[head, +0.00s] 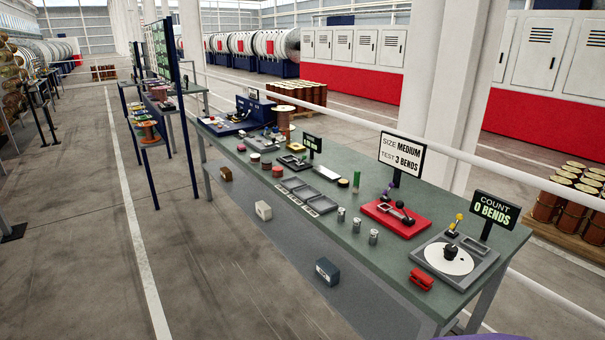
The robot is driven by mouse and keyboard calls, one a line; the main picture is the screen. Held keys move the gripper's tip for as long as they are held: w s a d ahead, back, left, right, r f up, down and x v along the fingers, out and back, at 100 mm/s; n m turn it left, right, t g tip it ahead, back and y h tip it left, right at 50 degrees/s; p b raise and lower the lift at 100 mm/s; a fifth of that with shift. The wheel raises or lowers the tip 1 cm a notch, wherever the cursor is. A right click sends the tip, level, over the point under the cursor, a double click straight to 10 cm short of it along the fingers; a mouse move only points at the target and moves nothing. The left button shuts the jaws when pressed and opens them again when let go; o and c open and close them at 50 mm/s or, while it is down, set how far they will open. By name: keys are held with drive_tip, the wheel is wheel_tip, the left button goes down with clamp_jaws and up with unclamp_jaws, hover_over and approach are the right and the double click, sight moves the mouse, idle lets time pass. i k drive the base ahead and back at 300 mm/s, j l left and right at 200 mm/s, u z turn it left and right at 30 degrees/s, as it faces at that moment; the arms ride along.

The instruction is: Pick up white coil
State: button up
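I cannot make out a white coil for certain. Several small round coils or pucks in dark red, tan and other colours (254,158) lie on the green bench (345,265), left of its middle. A yellow one (297,147) lies behind them. The shelf rack (160,135) at the left holds more small coloured coils, too small to tell apart. A white disc (445,259) lies on a grey device at the near right end of the bench; it looks like a flat dial plate. My gripper is not in view.
A red lever device (395,219), metal cylinders (373,237), grey trays (307,196) and a red block (421,279) stand on the bench. Signs read "SIZE MEDIUM, TEST 3 BENDS" (401,154) and "COUNT 0 BENDS" (484,209). Boxes sit below. The floor (90,265) at left is clear.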

sight(255, 158)
drive_tip(key=i+l+u, duration=0.3)
drive_tip(key=i, duration=0.25)
drive_tip(key=i+l+u, duration=0.35)
drive_tip(key=i+l, duration=0.15)
